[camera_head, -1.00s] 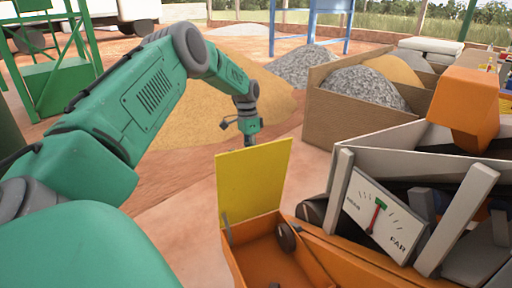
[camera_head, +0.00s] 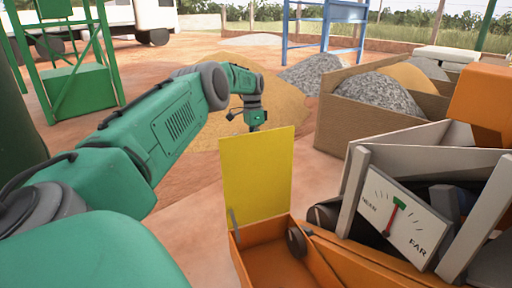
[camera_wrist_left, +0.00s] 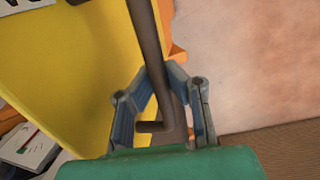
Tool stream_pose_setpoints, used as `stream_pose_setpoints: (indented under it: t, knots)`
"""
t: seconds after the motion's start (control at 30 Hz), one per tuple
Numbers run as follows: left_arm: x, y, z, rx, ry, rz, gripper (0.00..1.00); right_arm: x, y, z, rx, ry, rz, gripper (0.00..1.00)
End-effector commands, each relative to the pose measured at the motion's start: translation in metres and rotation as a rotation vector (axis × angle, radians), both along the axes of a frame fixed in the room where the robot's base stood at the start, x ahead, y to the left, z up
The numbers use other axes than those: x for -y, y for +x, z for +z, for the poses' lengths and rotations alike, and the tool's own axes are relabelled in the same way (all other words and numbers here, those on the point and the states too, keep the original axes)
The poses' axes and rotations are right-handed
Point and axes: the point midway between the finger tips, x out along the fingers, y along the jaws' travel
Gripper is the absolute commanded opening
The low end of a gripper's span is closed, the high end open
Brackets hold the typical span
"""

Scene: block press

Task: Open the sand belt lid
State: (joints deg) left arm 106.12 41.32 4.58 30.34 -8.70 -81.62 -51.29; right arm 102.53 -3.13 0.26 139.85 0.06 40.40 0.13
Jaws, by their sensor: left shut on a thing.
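The yellow sand belt lid (camera_head: 256,178) stands raised, close to upright, at the back edge of an orange box (camera_head: 272,262). The box is open at the top. My left gripper (camera_wrist_left: 160,112) is beyond the lid; in the head view its fingers are hidden behind the lid's top edge. In the left wrist view its fingers are shut on a grey-brown bar (camera_wrist_left: 148,45) with a bent end, which runs beside the yellow lid (camera_wrist_left: 75,70). How the bar joins the lid is hidden. My right gripper is not in view.
A NEAR–FAR gauge (camera_head: 397,220) with grey posts sits right of the box. An orange block (camera_head: 482,102) is at the right edge. Bins of gravel (camera_head: 372,100) and sand stand behind. Bare ground lies left of the lid.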

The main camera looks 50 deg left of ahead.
Motion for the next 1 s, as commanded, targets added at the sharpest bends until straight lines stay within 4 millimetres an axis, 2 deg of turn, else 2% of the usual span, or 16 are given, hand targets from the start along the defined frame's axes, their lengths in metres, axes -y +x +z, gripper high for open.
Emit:
stream_pose_setpoints:
  t: [0.03, 0.27, 0.3, 0.37, 0.77, 0.87, 1.0]
  knots:
    - [0.000, 0.006, 0.007, 0.020, 0.002, 0.000, 0.00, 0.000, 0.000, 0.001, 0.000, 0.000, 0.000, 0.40]
    - [0.000, 0.007, 0.008, 0.024, 0.002, 0.000, 0.00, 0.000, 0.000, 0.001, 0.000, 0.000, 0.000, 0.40]
    - [0.000, 0.007, 0.008, 0.025, 0.002, 0.001, 0.14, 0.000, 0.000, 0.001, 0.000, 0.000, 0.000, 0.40]
    - [0.001, 0.007, 0.008, 0.024, 0.002, 0.000, 0.34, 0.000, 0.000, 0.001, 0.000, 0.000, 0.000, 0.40]
    - [-0.002, 0.003, 0.007, 0.013, 0.000, 0.000, 0.34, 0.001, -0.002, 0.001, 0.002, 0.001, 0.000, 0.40]
    - [-0.002, 0.004, 0.019, 0.013, -0.001, 0.001, 0.34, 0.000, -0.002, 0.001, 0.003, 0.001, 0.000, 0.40]
    - [-0.001, 0.006, 0.046, 0.015, 0.001, -0.001, 0.34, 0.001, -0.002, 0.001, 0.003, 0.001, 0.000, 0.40]
